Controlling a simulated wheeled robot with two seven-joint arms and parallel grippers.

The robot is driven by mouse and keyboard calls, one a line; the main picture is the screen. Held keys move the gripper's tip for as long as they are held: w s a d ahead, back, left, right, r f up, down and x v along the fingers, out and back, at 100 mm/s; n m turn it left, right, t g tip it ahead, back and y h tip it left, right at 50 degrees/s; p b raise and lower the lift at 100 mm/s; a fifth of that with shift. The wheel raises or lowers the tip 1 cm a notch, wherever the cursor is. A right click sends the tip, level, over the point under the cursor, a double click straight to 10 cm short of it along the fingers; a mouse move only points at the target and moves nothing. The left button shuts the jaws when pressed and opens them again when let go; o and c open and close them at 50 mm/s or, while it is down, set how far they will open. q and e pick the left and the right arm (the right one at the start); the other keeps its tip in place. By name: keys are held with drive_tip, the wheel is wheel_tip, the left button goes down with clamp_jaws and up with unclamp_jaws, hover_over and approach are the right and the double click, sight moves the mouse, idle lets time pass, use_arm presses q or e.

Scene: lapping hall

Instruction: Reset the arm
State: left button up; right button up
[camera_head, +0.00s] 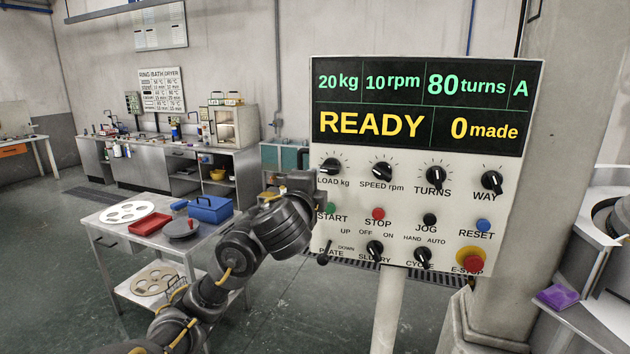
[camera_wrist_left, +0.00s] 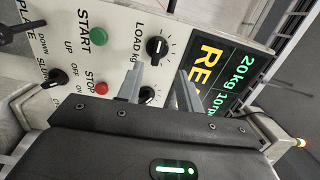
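My left arm (camera_head: 265,232) comes in from the lower left and reaches up to the left edge of the control panel (camera_head: 455,195). My left gripper (camera_head: 318,188) is beside the START button (camera_head: 330,208), below the LOAD knob (camera_head: 331,166). In the left wrist view the two fingers of the left gripper (camera_wrist_left: 158,82) are apart, in front of the panel face. The SPEED knob (camera_wrist_left: 147,95) shows between them, and no held object shows. The LOAD knob (camera_wrist_left: 157,48) is just beyond the fingertips. I cannot tell whether the fingers touch the panel. My right gripper is out of view.
The panel display (camera_head: 420,108) reads READY and 0 made. RESET (camera_head: 483,225) and E-STOP (camera_head: 470,260) are on its right side. A steel table (camera_head: 110,240) with a blue box (camera_head: 211,209) and red tray (camera_head: 150,223) stands left. Grey floor (camera_head: 50,260) is open further left.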

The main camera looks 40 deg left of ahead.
use_arm(q)
drive_tip(key=shift+d, duration=0.45)
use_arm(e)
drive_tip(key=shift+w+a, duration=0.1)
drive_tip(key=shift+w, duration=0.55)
use_arm(q)
drive_tip(key=shift+f, duration=0.1)
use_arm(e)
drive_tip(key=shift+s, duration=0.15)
